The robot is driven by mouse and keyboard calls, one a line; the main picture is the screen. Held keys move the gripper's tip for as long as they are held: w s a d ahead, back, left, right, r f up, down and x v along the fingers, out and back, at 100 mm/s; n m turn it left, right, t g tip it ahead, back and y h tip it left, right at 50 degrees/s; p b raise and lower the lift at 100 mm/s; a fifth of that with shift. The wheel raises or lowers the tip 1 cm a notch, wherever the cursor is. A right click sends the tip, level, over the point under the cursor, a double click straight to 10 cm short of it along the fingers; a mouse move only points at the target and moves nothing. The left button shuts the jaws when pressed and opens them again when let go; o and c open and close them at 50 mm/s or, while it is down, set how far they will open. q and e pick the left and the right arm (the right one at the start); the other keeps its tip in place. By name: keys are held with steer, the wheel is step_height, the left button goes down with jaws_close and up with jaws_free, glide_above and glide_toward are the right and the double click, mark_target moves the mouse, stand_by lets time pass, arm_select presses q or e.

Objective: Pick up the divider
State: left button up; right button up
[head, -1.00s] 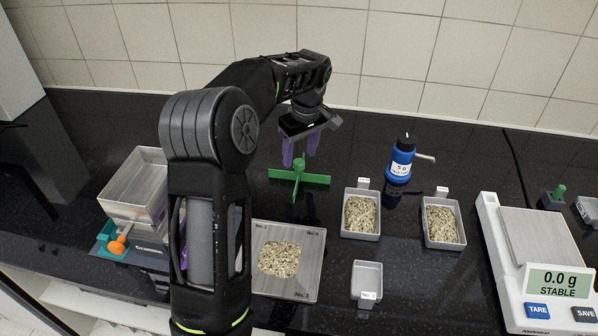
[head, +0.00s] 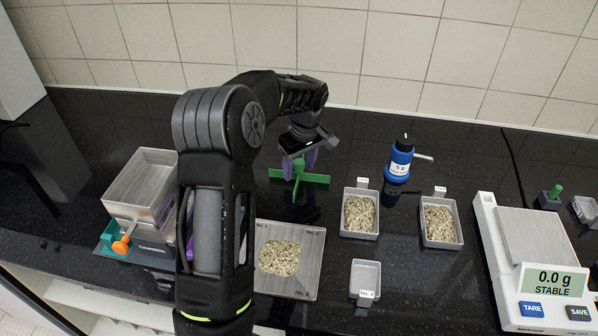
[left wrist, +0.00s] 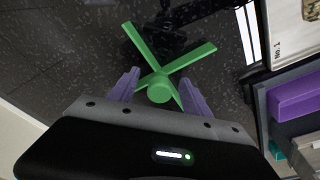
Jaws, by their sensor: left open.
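The divider is a green cross-shaped piece (head: 312,178) with a round knob on top, standing on the black bench behind the metal plate. My left gripper (head: 299,164) is directly above it with its purple fingers pointing down. In the left wrist view the divider (left wrist: 159,85) shows its round knob between the two open purple fingers (left wrist: 160,90), one on each side. I cannot tell whether the fingers touch it. My right gripper is not in view.
A metal plate (head: 308,240) with a pile of grain lies in front of the divider. Two grain-filled trays (head: 359,231) (head: 455,237), an empty tray (head: 366,274), a blue bottle (head: 399,160) and a scale (head: 530,250) stand to the right. A sieve box (head: 135,185) stands left.

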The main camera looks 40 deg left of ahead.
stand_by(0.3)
arm_select(q)
jaws_close()
stand_by(0.5)
